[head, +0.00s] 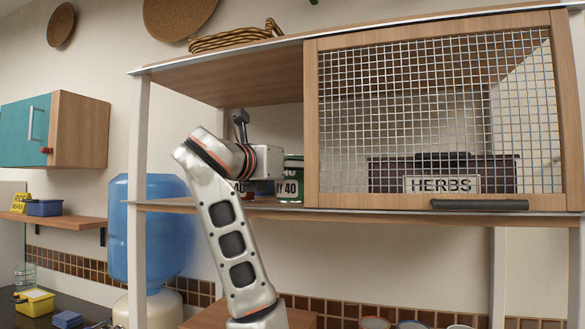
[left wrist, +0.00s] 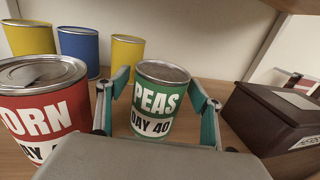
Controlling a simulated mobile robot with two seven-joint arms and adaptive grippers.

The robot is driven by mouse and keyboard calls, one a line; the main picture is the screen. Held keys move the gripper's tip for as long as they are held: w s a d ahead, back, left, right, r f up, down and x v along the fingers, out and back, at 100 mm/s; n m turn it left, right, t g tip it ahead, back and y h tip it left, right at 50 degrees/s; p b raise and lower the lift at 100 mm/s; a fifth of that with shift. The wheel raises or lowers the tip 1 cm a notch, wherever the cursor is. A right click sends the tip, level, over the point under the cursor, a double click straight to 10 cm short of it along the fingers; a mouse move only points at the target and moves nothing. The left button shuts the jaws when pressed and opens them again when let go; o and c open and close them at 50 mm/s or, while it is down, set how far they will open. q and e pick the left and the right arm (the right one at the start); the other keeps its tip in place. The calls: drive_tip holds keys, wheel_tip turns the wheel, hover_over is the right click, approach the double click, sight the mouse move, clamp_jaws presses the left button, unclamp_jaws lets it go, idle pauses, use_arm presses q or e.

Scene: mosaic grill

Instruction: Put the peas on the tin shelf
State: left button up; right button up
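The peas tin (left wrist: 157,103) is green with a white "DAY 40" band. It stands upright in the left wrist view between the fingers of my left gripper (left wrist: 160,88). The fingers are spread on either side of the tin, with narrow gaps seeming to show. In the head view my left gripper (head: 268,163) reaches into the open part of the wooden cabinet, and part of the green tin (head: 291,188) shows beside it. My right gripper is not in view.
A red corn tin (left wrist: 43,105) stands close left of the peas. Yellow and blue tins (left wrist: 78,50) stand behind. A dark herbs box (head: 440,175) is right, behind a mesh door (head: 440,110). A blue water bottle (head: 160,235) stands below left.

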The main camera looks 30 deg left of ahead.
use_arm(q)
drive_tip(key=shift+r, duration=0.1)
drive_tip(key=shift+s, duration=0.15)
drive_tip(key=s, duration=1)
drive_tip(key=shift+s+r, duration=0.1)
drive_tip(key=shift+s, duration=0.25)
drive_tip(key=shift+s+d, duration=0.2)
drive_tip(key=shift+s, duration=0.25)
